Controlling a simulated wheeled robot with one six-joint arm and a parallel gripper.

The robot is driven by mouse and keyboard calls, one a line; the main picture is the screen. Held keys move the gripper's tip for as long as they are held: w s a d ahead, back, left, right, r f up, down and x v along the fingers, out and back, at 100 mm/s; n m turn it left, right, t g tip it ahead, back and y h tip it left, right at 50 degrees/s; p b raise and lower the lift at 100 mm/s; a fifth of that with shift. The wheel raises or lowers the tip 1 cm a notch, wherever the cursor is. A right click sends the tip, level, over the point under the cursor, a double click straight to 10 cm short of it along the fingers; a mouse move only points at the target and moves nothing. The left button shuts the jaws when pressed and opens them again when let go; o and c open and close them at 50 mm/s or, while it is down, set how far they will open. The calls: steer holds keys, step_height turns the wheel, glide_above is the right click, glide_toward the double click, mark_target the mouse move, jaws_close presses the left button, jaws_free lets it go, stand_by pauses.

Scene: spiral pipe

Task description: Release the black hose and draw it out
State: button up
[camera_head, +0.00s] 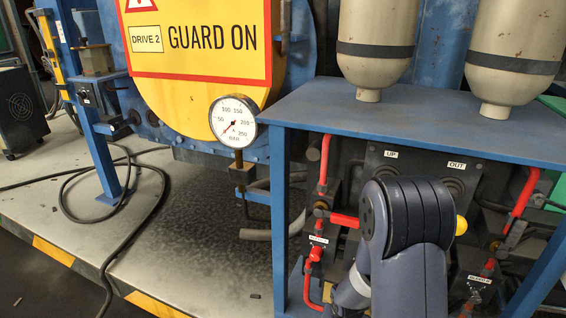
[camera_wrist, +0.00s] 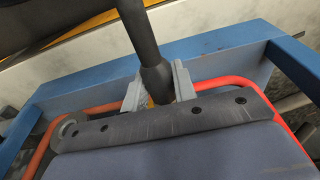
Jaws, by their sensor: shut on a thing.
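In the wrist view my gripper (camera_wrist: 159,88) has its two pale grey fingers on either side of a black hose (camera_wrist: 139,30). The fingers are shut on the thicker collar at the hose's near end. The hose runs from the collar up and out of the top of the wrist view. A small yellowish patch shows beside the collar, and the hose's lower end is hidden behind my dark wrist part. In the head view my arm covers the gripper and the gripped part of the hose.
A blue frame (camera_head: 420,125) surrounds a dark panel with labels UP and OUT. Red pipes (camera_head: 325,165) run close on both sides of my arm. A yellow knob (camera_head: 461,225) shows beside my arm. A pressure gauge (camera_head: 233,121) stands left, with black cable (camera_head: 135,235) on the platform.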

steer(key=shift+s+a+b, duration=0.3)
steer(key=shift+s+b, duration=0.1)
steer(key=shift+s, duration=0.25)
steer(key=shift+s+a+b, duration=0.25)
steer(key=shift+s+b, duration=0.15)
steer(key=shift+s, duration=0.3)
steer(key=shift+s+a+b, duration=0.3)
steer(key=shift+s+b, duration=0.1)
steer(key=shift+s, duration=0.25)
